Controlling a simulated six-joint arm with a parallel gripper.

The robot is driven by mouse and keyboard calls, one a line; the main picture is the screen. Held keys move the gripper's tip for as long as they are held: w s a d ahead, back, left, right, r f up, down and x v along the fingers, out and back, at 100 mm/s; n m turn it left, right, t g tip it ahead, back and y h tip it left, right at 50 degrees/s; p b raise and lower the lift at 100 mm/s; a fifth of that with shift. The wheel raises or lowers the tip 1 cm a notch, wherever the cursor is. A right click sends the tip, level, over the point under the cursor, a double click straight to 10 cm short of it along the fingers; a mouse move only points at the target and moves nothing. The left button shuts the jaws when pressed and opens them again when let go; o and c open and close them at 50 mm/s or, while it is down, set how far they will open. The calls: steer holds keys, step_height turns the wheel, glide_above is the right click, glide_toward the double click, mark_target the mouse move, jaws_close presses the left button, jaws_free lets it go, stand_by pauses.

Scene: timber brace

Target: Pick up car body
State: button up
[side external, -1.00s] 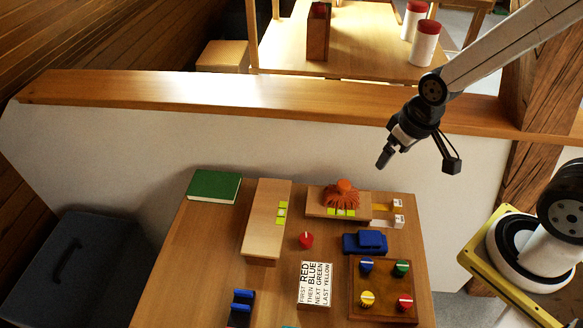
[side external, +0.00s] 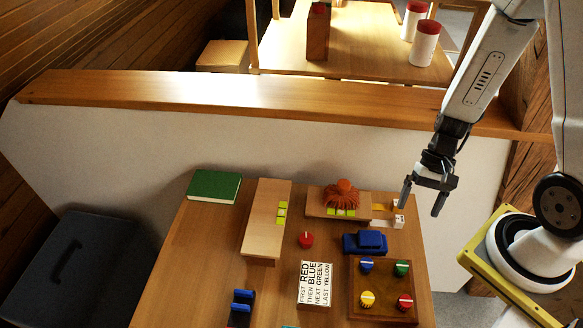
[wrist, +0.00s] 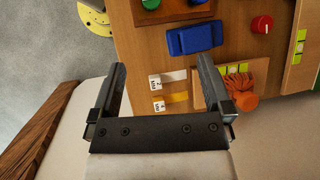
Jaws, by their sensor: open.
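The car body (side external: 365,242) is a small blue block shaped like a car, resting on the table between the board of coloured knobs and the orange-topped wooden block. It also shows in the wrist view (wrist: 195,38), beyond my fingertips. My gripper (side external: 422,198) is open and empty. It hangs above the right edge of the table, up and to the right of the car body and apart from it. In the wrist view my gripper (wrist: 160,75) has its two fingers wide apart, with white and yellow tabs showing between and below them.
A knob board (side external: 382,310) stands just in front of the car body. A wooden block (side external: 318,203) with an orange shaggy piece (side external: 341,194) lies behind it. A red knob (side external: 306,240) and a text sign (side external: 316,268) are to its left. A ledge (side external: 250,100) runs behind the table.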

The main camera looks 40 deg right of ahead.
step_height(320, 180, down, 3)
steer(key=s+m+y, duration=0.2)
steer(key=m+y, duration=0.1)
steer(key=m, duration=0.1)
steer(key=m+t+y, duration=0.2)
steer(key=m+t, duration=0.9)
steer(key=m, duration=0.2)
glide_toward(378, 237)
steer(key=shift+x, duration=1.15)
steer(key=shift+w, duration=0.2)
steer(key=shift+x, duration=1.2)
steer(key=shift+a, duration=0.15)
steer(key=shift+x, duration=2.5)
